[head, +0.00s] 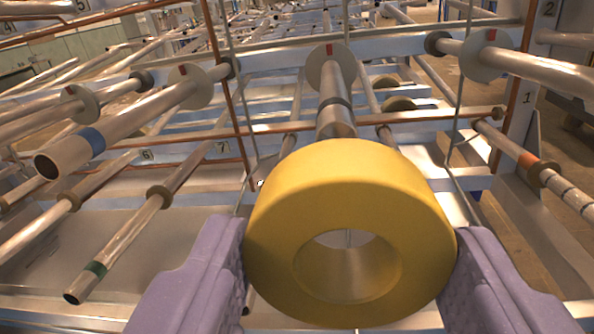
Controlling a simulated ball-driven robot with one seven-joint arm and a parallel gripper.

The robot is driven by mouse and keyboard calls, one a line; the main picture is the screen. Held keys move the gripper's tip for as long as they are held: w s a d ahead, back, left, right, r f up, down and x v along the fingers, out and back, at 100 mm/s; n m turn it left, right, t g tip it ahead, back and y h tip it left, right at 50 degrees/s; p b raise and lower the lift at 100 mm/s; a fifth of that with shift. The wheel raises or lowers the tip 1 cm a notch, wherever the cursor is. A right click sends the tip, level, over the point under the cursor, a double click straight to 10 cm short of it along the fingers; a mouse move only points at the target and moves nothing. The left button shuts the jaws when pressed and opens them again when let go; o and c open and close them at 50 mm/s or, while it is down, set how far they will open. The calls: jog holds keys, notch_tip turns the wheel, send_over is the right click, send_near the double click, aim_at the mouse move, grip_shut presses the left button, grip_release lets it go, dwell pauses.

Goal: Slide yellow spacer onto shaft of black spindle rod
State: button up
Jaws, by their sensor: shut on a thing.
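The yellow spacer (350,190), a thick ring with a round hole, is held between the two purple fingers of my gripper (350,245) at lower centre. A finger presses on each side of it, and its hole faces me. Straight behind and above it is a metal rod with a black band (334,103), which looks like the black spindle rod. Its upper part and round flange show; its near end is hidden behind the spacer. I cannot tell whether the spacer is touching the rod or around it.
A blue-banded rod (90,143) and a green-banded rod (125,240) point toward me at left. An orange-banded rod (530,163) is at right. Thin copper-coloured bars (300,128) and upright wires cross near the middle. Blue-grey rack beams run behind.

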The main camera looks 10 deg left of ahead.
jog(key=shift+f+b, duration=0.15)
jog(key=shift+b, duration=0.4)
jog(key=shift+w+f+b, duration=0.15)
jog(key=shift+w+b, duration=0.5)
jog(key=shift+w, duration=2.15)
jog(key=shift+b, duration=1.2)
jog(key=shift+w+f+b, duration=0.2)
jog(key=shift+w+b, duration=0.5)
jog(key=shift+w, duration=1.8)
jog(key=shift+w+f+b, duration=0.15)
jog(key=shift+w+b, duration=0.2)
jog(key=shift+w, duration=0.9)
jog(key=shift+w+f+b, duration=0.1)
jog(key=shift+w+b, duration=0.2)
jog(key=shift+w, duration=0.95)
jog(key=shift+w, duration=0.1)
